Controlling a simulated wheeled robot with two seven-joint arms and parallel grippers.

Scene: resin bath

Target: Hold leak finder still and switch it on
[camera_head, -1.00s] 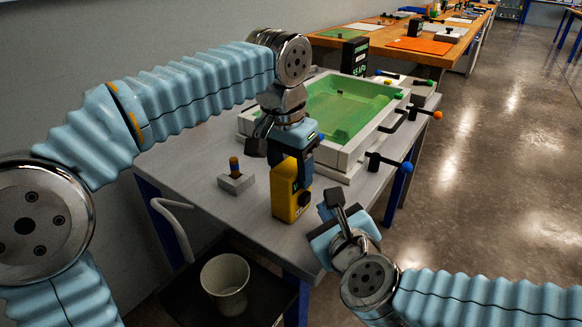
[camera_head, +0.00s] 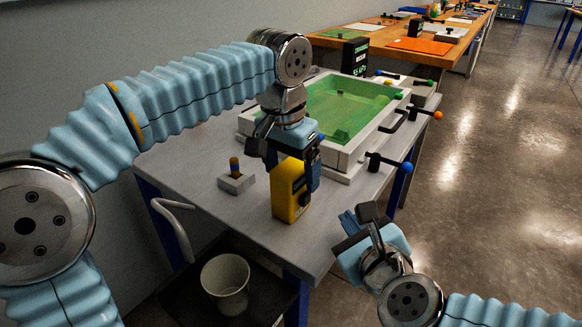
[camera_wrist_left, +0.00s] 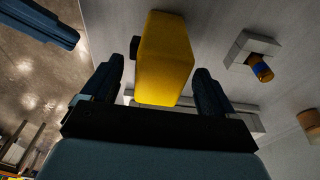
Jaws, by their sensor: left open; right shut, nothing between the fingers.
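The leak finder is a yellow box with a dark front panel (camera_head: 288,192), standing upright on the grey bench near its front edge. My left gripper (camera_head: 291,168) is open and comes down over it from above. In the left wrist view the yellow leak finder (camera_wrist_left: 165,62) lies between the two spread fingers (camera_wrist_left: 160,92), with gaps visible on both sides. The upper part of its front is hidden by the left gripper in the head view. My right gripper (camera_head: 362,220) is shut and empty, off the bench's front right edge, apart from the leak finder.
A small block holding a blue and orange plug (camera_head: 235,181) stands left of the leak finder. Behind is a white-rimmed bath of green liquid (camera_head: 311,100) with handled clamps on its right side. A white bucket (camera_head: 226,285) sits on a lower shelf.

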